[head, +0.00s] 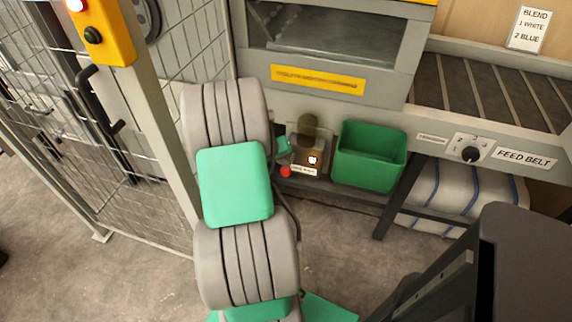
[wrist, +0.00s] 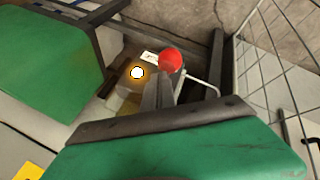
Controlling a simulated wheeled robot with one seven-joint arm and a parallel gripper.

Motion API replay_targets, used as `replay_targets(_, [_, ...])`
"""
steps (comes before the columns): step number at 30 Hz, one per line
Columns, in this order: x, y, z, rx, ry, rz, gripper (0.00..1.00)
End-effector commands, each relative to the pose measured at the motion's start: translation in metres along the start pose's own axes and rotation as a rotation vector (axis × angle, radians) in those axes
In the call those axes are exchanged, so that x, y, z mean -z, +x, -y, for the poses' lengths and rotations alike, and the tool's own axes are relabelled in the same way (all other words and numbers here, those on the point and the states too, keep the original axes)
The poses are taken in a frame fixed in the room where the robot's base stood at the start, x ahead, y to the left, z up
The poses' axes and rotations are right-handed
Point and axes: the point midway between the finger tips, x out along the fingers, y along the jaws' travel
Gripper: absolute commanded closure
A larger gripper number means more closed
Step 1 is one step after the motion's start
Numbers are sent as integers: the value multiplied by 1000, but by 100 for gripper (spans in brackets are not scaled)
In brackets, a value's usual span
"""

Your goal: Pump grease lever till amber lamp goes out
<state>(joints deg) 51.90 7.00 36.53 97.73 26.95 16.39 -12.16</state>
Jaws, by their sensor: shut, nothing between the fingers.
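The grease unit (head: 306,146) sits low under the machine in the head view. Its amber lamp (head: 312,160) is lit, with a bright centre; the lamp also glows in the wrist view (wrist: 137,73). The lever's red ball knob (head: 286,171) is at the unit's lower left; it also shows in the wrist view (wrist: 170,60). My gripper (wrist: 164,82) is shut and empty, its fingertips right by the knob. I cannot tell whether they touch it. In the head view my arm hides most of the gripper. A thin pale rod shows right of the knob in the wrist view.
A green bin (head: 343,168) stands close right of the grease unit and fills the wrist view's left side (wrist: 45,50). A mesh fence (head: 160,130) is on the left. The feed belt's dial (head: 470,154) and white sacks (head: 455,190) are at the right.

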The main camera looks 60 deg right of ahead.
Motion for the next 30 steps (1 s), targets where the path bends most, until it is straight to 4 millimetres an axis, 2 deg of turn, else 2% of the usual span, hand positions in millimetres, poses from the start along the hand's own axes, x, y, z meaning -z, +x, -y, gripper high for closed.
replay_targets(6, [7,-10,-7,0,0,1,100])
replay_targets(17, [8,-11,-8,0,-1,0,100])
replay_targets(30, [30,-42,-30,0,0,0,100])
